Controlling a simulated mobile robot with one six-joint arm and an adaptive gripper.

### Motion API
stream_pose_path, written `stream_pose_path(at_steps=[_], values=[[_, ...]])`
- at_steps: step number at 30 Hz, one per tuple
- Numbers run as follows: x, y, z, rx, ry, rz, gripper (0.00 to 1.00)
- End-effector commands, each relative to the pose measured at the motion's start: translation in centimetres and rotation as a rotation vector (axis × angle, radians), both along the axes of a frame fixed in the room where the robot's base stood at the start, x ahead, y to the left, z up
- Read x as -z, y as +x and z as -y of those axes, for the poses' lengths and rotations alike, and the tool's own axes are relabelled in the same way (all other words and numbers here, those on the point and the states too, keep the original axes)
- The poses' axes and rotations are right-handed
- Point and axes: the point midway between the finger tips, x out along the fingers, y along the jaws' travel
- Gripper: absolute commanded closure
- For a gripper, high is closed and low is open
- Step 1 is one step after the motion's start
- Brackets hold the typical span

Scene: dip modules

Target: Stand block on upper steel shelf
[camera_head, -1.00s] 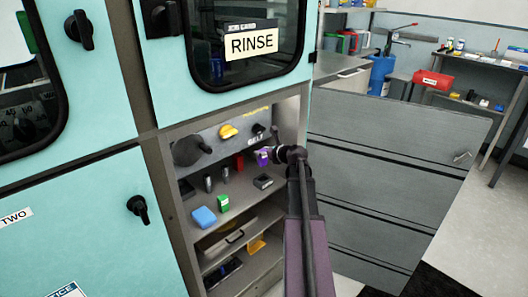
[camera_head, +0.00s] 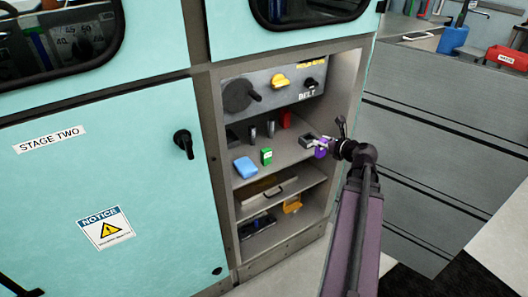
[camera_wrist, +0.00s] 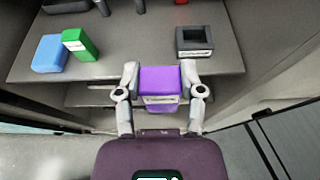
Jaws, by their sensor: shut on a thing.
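My gripper (camera_wrist: 160,95) is shut on a purple block (camera_wrist: 160,80) with a pale label on its side. In the wrist view the block is held between both fingers, just in front of the front edge of the upper steel shelf (camera_wrist: 135,68). In the head view the purple block (camera_head: 320,149) shows at the right side of the cabinet opening, partly hidden by my gripper (camera_head: 328,146). The upper shelf (camera_head: 285,152) carries several things, with bare surface between the green block and the dark open box.
A blue block (camera_wrist: 48,53) and a green block (camera_wrist: 80,44) stand at the shelf's left. A dark open box (camera_wrist: 194,40) stands at its right. A red block (camera_head: 285,119) is farther back. A lower shelf (camera_head: 275,207) holds a yellow thing (camera_head: 292,205).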

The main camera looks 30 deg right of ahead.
Motion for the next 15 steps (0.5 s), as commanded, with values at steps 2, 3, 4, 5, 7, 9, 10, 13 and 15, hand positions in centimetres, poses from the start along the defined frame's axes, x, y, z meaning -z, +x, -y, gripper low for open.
stream_pose_path(at_steps=[2, 3, 4, 5, 7, 9, 10, 13, 15], values=[[0.6, -1.2, -0.7, 0.000, 0.000, 0.001, 0.98], [0.6, -1.5, -0.8, 0.000, 0.000, 0.001, 0.98], [0.7, -1.7, -0.9, 0.000, 0.000, 0.001, 0.98], [0.7, -1.8, -0.9, 0.000, 0.000, 0.001, 0.98], [0.7, -2.0, -1.0, -0.001, -0.001, 0.001, 0.98], [0.7, -2.0, -1.0, -0.001, -0.001, 0.001, 0.98], [0.7, -2.0, -1.0, -0.001, -0.001, 0.001, 0.98], [0.7, -2.0, -0.9, -0.001, -0.001, 0.001, 0.98], [0.7, -2.0, -0.9, -0.001, -0.001, 0.001, 0.98]])
